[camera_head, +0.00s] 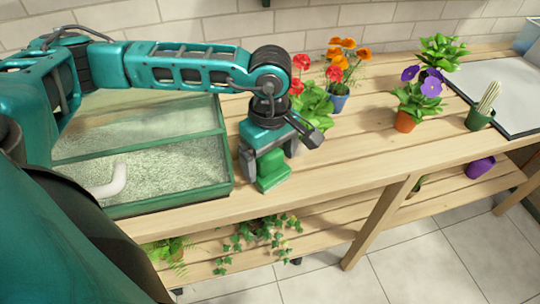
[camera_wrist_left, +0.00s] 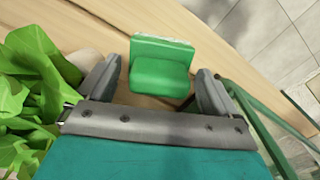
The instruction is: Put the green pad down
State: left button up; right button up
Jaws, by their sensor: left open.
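The green pad (camera_head: 272,172) is a small block with a raised grip part, near the front edge of the wooden bench in the head view, just right of the gravel tray. It appears to rest on the bench. My left gripper (camera_head: 269,158) is right above it, pointing down, with its fingers apart. In the left wrist view the pad (camera_wrist_left: 160,75) lies between the two open fingers, with gaps at both sides. My right gripper is not in view.
A green-framed tray (camera_head: 170,198) with gravel and a pale curved handle (camera_head: 112,181) stands left. A red-flowered plant (camera_head: 312,98) is close behind my gripper. Orange flowers, a purple-flowered pot (camera_head: 405,121) and a cactus (camera_head: 488,100) stand farther right. Bench space right of the pad is clear.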

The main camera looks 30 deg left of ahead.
pick_arm(q)
notch_tip(320, 180, up, 12)
jog(key=p, duration=0.1)
jog(key=shift+r, duration=0.2)
jog(key=shift+d, duration=0.1)
dwell(0.7)
